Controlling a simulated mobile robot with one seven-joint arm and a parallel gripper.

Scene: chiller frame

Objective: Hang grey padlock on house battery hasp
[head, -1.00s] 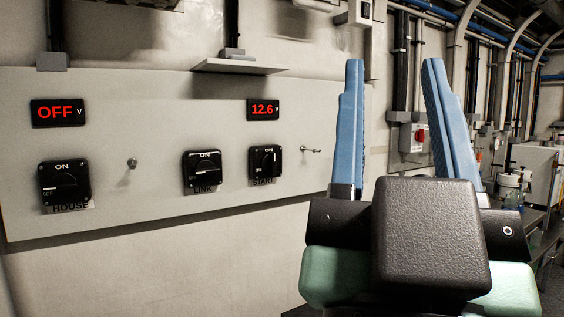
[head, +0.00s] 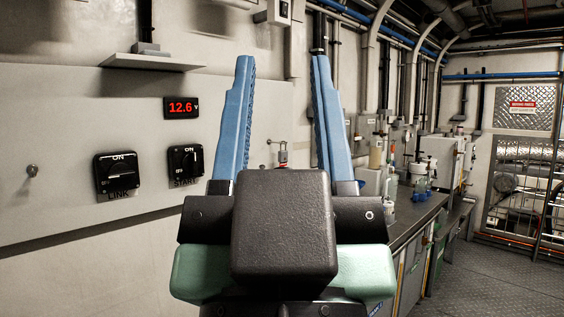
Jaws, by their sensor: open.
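A small padlock (head: 283,157) hangs on the wall panel, seen through the gap between my fingers.
The grey panel (head: 60,120) carries a LINK switch (head: 118,176), a START switch (head: 185,162), a 12.6 V display (head: 181,107) and a metal peg (head: 32,170). A shelf (head: 150,61) juts out above. A bench (head: 415,215) stands at right, with open floor (head: 480,270) beyond.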

